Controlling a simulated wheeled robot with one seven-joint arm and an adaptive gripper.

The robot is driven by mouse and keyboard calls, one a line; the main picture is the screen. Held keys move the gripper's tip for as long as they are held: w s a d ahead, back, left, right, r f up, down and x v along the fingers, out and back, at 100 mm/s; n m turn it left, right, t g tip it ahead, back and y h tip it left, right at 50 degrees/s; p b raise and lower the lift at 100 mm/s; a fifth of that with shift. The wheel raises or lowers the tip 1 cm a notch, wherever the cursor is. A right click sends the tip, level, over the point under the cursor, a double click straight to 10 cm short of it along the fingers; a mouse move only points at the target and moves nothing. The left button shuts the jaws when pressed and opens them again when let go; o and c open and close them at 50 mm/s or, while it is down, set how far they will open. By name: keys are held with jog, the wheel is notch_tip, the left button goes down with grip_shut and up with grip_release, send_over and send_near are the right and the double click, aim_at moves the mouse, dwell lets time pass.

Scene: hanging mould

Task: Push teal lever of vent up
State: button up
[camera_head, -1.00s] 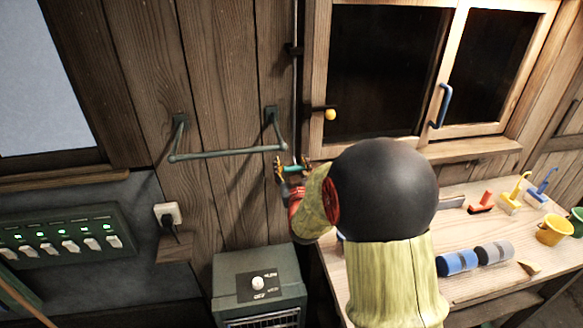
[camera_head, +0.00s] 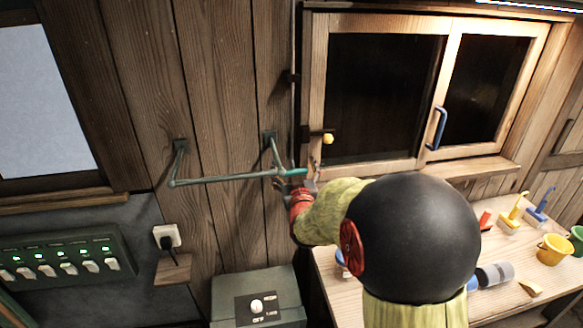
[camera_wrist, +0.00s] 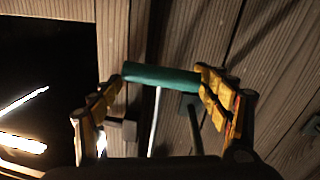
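The teal lever (camera_head: 295,172) is a short bar in front of the plank wall, just right of the grey-green rail's right end and level with it. In the wrist view the teal lever (camera_wrist: 160,76) lies crosswise between my fingertips, with a thin pale rod meeting it. My gripper (camera_head: 295,184) is at the lever from below, partly hidden by its own wrist. In the wrist view my gripper (camera_wrist: 158,88) has its yellow-padded fingers spread wide, one by each end of the lever. Firm contact cannot be told.
The grey-green wall rail (camera_head: 225,179) is close on the left. A wooden window with a yellow knob (camera_head: 328,138) and blue handle (camera_head: 437,128) is on the right. A grey heater box (camera_head: 255,290) stands below. The workbench (camera_head: 515,270) holds tools and cups.

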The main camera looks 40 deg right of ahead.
jog(key=o, duration=0.5)
jog(key=shift+s+d+r, duration=0.1)
jog(key=shift+s, duration=0.1)
jog(key=shift+o, duration=0.2)
jog(key=shift+a, duration=0.2)
jog(key=v, duration=1.1)
jog(key=shift+s+a, duration=0.2)
jog(key=shift+s, duration=0.15)
